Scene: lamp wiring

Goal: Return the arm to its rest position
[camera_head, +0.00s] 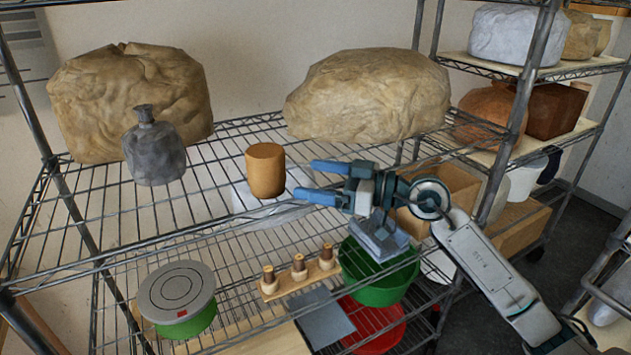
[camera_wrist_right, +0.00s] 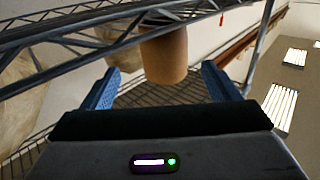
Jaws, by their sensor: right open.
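My right gripper (camera_head: 317,181) reaches in from the right in the head view, with its two blue fingers apart and nothing between them. The fingers point left toward an orange-brown cylinder (camera_head: 265,170) that stands upright on the wire shelf. In the right wrist view, the open gripper (camera_wrist_right: 160,85) shows with the cylinder (camera_wrist_right: 164,55) ahead of it, apart from the fingers as far as I can tell. My left gripper is in neither view.
A wire shelf (camera_head: 215,150) holds two large tan sacks (camera_head: 130,105) (camera_head: 370,95) and a grey bottle (camera_head: 154,150). Below are a grey round disc (camera_head: 176,289), wooden pegs (camera_head: 298,268) and a green bowl (camera_head: 385,285). Another rack stands at right.

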